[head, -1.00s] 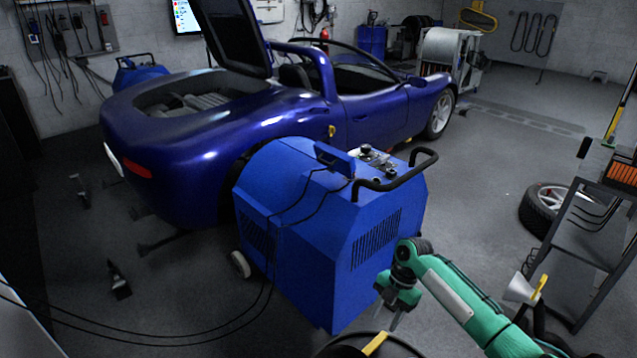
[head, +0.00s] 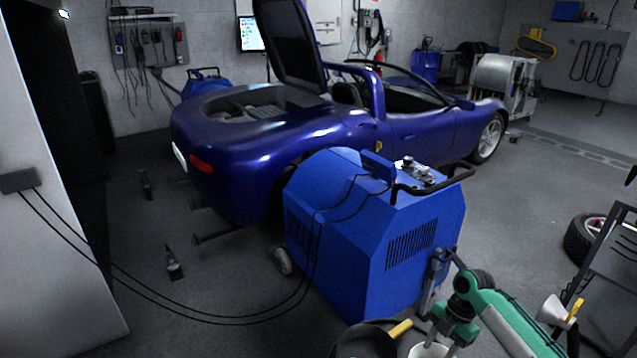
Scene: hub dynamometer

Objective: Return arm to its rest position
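My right arm, green with a pale panel, comes in from the lower right corner. Its wrist end (head: 458,318) is low in the head view, beside the front right corner of the blue dynamometer unit (head: 345,245). I see nothing clearly held. My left arm and gripper are not in view. The blue unit stands on the floor with a black handle (head: 440,183) on top, next to the rear of the blue car (head: 270,150).
A black round object with a yellow handle (head: 401,328) is at the bottom edge. A grey cart (head: 610,265) and a loose wheel (head: 580,240) stand at the right. Black cables run across the floor from a white cabinet (head: 55,230). The floor at the middle right is clear.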

